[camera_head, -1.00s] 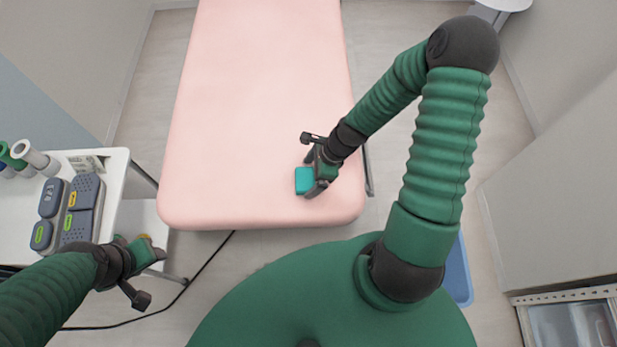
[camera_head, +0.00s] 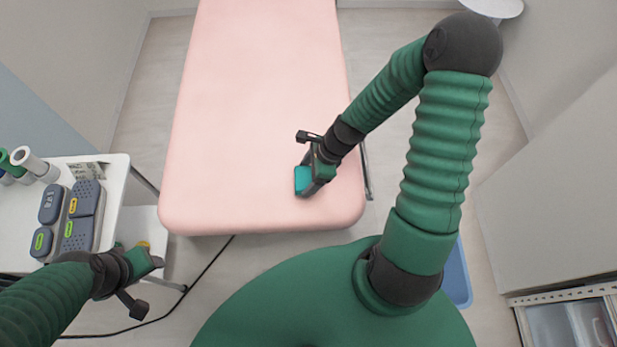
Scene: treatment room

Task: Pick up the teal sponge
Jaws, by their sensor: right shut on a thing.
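The teal sponge (camera_head: 303,181) is at the near right part of the pink treatment table (camera_head: 230,212). My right gripper (camera_head: 308,183) is shut on the sponge, and its fingers cover the sponge's right side. I cannot tell whether the sponge touches the table top or is just above it. My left gripper (camera_head: 152,260) is at the lower left, beside the white cart and away from the sponge. Its fingers are small in view and I cannot tell how far apart they are.
A white cart (camera_head: 112,198) at the left bears grey devices (camera_head: 78,215) and several rolls (camera_head: 30,161). A black cable (camera_head: 200,275) runs over the floor. A blue thing (camera_head: 457,275) lies at the right, partly hidden by my arm. The rest of the pink top is clear.

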